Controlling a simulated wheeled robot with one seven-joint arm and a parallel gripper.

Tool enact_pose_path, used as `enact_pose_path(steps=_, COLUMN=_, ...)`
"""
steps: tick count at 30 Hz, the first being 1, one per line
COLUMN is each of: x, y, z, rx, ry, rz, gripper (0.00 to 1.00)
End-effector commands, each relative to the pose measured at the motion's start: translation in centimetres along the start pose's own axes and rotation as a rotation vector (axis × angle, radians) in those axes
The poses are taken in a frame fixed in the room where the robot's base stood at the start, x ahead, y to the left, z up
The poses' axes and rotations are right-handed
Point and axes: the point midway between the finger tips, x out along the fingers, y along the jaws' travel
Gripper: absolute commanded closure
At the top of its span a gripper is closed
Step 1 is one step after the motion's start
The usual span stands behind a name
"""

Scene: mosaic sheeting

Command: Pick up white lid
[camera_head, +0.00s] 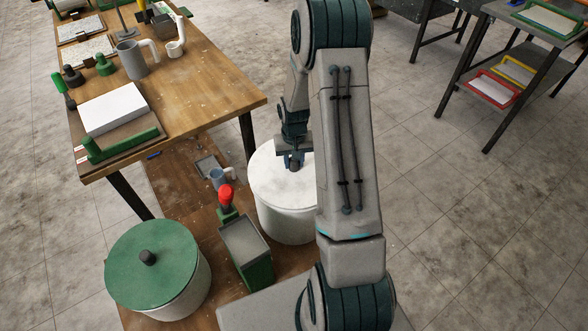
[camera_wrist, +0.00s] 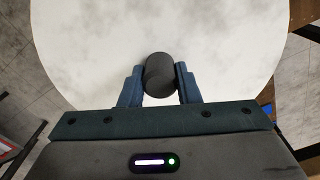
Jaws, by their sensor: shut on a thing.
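The white lid (camera_head: 275,179) is a round disc on top of a white tub (camera_head: 285,222) in the head view, partly hidden by my arm. In the wrist view the white lid (camera_wrist: 90,50) fills most of the picture, with a dark round knob (camera_wrist: 160,74) at its centre. My gripper (camera_wrist: 160,84) has a blue finger on each side of the knob and is shut on it. In the head view my gripper (camera_head: 294,164) reaches down onto the lid. The lid looks seated on the tub; I cannot tell if there is a gap.
A green-lidded tub (camera_head: 150,262) stands at the lower left. A wooden table (camera_head: 195,85) stands behind on the left.

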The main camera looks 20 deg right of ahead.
Motion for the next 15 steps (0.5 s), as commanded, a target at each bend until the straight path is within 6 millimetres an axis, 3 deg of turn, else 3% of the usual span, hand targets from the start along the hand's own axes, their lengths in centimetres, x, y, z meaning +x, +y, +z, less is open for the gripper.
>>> enact_pose_path(steps=8, x=-0.8, y=0.0, z=-0.1, rx=0.000, ry=0.002, rz=0.000, gripper=1.00)
enact_pose_path(steps=15, x=-4.4, y=0.0, z=-0.1, rx=0.000, ry=0.006, rz=0.000, gripper=1.00)
